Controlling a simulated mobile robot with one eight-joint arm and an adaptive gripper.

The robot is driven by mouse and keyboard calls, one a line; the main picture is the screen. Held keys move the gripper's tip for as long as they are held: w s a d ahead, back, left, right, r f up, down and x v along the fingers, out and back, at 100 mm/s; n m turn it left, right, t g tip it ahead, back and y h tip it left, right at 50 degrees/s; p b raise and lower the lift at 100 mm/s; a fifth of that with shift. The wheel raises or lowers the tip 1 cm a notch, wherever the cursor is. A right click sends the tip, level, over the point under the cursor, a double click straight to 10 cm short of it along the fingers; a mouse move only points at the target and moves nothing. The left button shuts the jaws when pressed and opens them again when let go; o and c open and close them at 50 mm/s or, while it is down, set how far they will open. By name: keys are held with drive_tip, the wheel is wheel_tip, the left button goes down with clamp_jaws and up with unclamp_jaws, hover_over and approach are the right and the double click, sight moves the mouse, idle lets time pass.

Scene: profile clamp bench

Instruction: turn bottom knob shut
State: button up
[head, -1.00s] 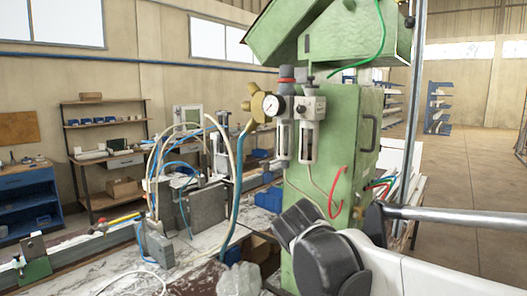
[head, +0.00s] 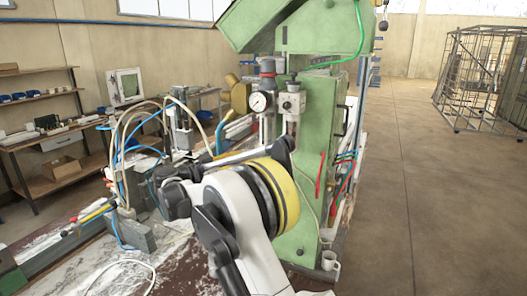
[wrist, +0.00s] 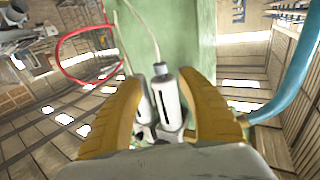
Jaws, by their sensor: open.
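The air service unit is on the green machine column (head: 310,180). It has a pressure gauge (head: 261,102) with a red-topped regulator (head: 267,72) and a second grey-topped unit (head: 291,103). The wrist view shows the unit upside down, with two white bowls, the nearer one (wrist: 167,97) having a dark slot. A small grey knob (wrist: 160,68) sits at that bowl's end, with a pale tube leaving it. My gripper (wrist: 160,82) is open, its yellow fingers on either side of the bowls with gaps visible. In the head view my arm hides the gripper and the lower bowls.
A red tube (head: 320,175) hangs on the column, right of the unit. A blue hose (wrist: 292,75) passes near my right finger in the wrist view. Hoses and grey blocks (head: 137,235) crowd the bench at left. A white mug (head: 330,261) stands at the column's foot.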

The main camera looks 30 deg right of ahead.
sight(268, 154)
drive_tip(key=d, duration=0.3)
drive_tip(key=w+d, duration=0.1)
drive_tip(key=d, duration=0.5)
drive_tip(key=shift+w, duration=0.2)
clamp_jaws()
